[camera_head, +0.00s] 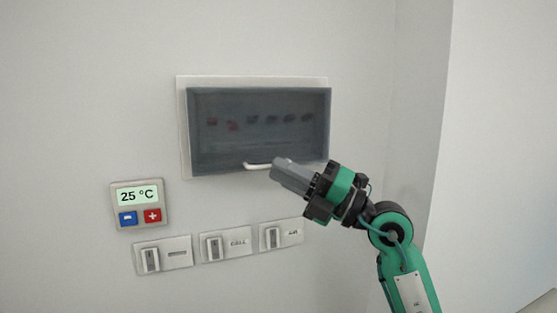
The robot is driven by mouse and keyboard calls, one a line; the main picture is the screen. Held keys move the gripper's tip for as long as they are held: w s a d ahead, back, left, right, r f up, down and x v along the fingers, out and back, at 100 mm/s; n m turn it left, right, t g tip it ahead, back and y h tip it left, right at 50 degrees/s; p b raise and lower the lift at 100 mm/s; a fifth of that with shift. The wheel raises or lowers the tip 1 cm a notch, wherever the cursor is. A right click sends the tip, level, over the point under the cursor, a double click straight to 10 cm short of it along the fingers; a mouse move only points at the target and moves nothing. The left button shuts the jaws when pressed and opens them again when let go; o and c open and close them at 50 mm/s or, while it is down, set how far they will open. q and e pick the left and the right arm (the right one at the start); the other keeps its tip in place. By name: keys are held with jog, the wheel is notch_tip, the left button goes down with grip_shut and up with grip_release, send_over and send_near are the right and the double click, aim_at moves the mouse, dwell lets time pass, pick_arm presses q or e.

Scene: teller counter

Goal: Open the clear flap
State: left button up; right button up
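The clear flap (225,150) covers a dark recessed wall box with a pale frame (183,130). It looks closed, and several small red and dark items show dimly behind it. A white bar handle (256,167) sits at the flap's bottom edge. My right gripper (279,166) comes in from the lower right, with its fingertips at the right end of the handle. The fingers overlap that end in the picture. I cannot tell whether they touch or grip it. My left gripper is out of view.
A thermostat panel (137,214) reading 25 °C, with a blue and a red button, is on the wall at lower left. A row of switch plates (226,245) runs below the box, one marked CALL. The wall left of the box is bare.

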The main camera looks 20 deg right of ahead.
jog(key=shift+x, duration=0.8)
grip_shut()
